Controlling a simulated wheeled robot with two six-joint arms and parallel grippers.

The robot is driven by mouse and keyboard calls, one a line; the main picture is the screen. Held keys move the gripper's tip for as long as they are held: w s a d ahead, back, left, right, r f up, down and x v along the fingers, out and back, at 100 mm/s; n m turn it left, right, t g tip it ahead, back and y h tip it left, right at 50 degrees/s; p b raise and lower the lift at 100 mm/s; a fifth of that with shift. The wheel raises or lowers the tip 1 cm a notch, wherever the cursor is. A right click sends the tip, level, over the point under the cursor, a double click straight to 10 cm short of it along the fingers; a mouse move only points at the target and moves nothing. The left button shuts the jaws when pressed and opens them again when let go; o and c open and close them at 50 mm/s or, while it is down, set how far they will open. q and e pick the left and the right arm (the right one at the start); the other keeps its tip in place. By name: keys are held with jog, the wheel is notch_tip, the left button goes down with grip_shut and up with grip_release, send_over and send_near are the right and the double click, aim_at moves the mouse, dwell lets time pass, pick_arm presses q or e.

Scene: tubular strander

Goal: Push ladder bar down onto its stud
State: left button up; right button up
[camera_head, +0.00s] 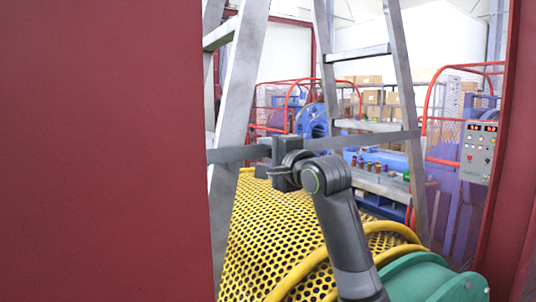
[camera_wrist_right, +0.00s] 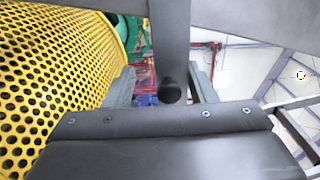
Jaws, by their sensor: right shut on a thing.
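The ladder bar (camera_head: 235,154) is a flat grey strip running across the grey stepladder (camera_head: 240,75), from its left leg to its right leg. My right gripper (camera_head: 264,160) is at the bar, just right of the left leg, and is shut on it. In the right wrist view the bar (camera_wrist_right: 170,40) runs up between the two fingers of the gripper (camera_wrist_right: 163,85). A dark round knob (camera_wrist_right: 171,92) shows between the fingers. I cannot make out the stud or whether the bar is seated on it. My left gripper is out of view.
A red panel (camera_head: 100,150) fills the left side. A yellow perforated drum guard (camera_head: 265,235) lies below the bar, with a green rounded part (camera_head: 425,280) at its right. A control box (camera_head: 479,152) hangs at the right. Blue machinery and boxes stand behind.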

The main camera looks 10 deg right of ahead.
jog(key=shift+f, duration=0.4)
jog(key=shift+v, duration=0.9)
jog(key=p+v, duration=0.5)
jog(key=v, duration=1)
jog(key=shift+s+d+r, duration=0.15)
jog(key=shift+s+r, duration=0.1)
jog(key=shift+s, duration=0.05)
